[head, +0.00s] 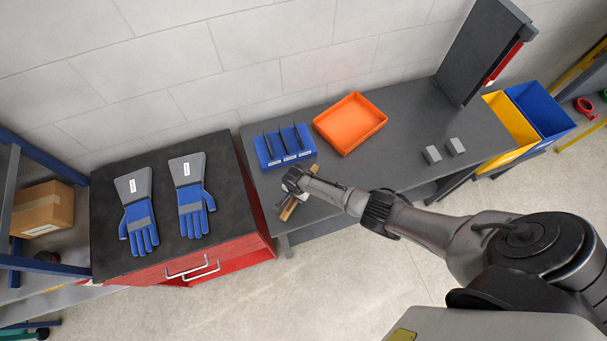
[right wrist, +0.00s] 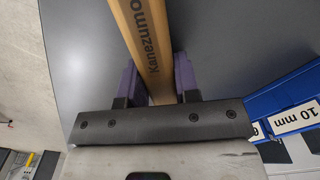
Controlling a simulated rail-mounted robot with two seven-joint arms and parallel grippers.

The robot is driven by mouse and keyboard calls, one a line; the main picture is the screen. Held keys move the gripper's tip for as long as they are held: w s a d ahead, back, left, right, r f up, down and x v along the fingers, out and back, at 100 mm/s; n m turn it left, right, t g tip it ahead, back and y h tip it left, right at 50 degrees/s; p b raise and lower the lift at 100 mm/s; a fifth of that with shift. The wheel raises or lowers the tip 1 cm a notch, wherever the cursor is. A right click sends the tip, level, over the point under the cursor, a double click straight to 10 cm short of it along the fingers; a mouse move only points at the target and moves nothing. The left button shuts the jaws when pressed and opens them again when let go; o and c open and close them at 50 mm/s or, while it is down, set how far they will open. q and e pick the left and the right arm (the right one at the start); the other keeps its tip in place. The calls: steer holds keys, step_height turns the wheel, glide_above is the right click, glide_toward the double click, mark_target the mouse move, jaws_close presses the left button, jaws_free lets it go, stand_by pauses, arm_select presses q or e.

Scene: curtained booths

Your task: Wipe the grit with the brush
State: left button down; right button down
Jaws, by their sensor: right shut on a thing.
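My right gripper (head: 294,193) is at the front left of the grey workbench (head: 390,150), shut on the wooden brush (head: 288,211). In the right wrist view, the brush's pale wooden handle (right wrist: 147,45), with dark lettering, runs between the two purple fingers of my gripper (right wrist: 159,82). The brush's bristles cannot be made out; the gripper and wrist hide part of it. I cannot make out any grit on the bench. My left gripper is in neither view.
A blue slotted holder (head: 284,146) stands just behind the gripper, with an orange tray (head: 350,122) right of it. Two small grey blocks (head: 433,155) lie farther right. Blue gloves (head: 138,215) lie on the red cabinet (head: 108,200) at left. The bench middle is clear.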

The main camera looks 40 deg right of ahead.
steer(key=shift+a+f, duration=0.2)
steer(key=shift+a, duration=0.3)
steer(key=shift+r, duration=0.1)
step_height(320, 180, up, 2)
steer(key=p, duration=0.2)
steer(key=shift+s+r+p, duration=0.1)
steer(key=shift+r+p, duration=0.05)
steer(key=shift+p, duration=0.15)
step_height(320, 180, up, 2)
steer(key=shift+r+p, duration=0.1)
steer(key=shift+p, duration=0.55)
steer(key=shift+r, duration=0.8)
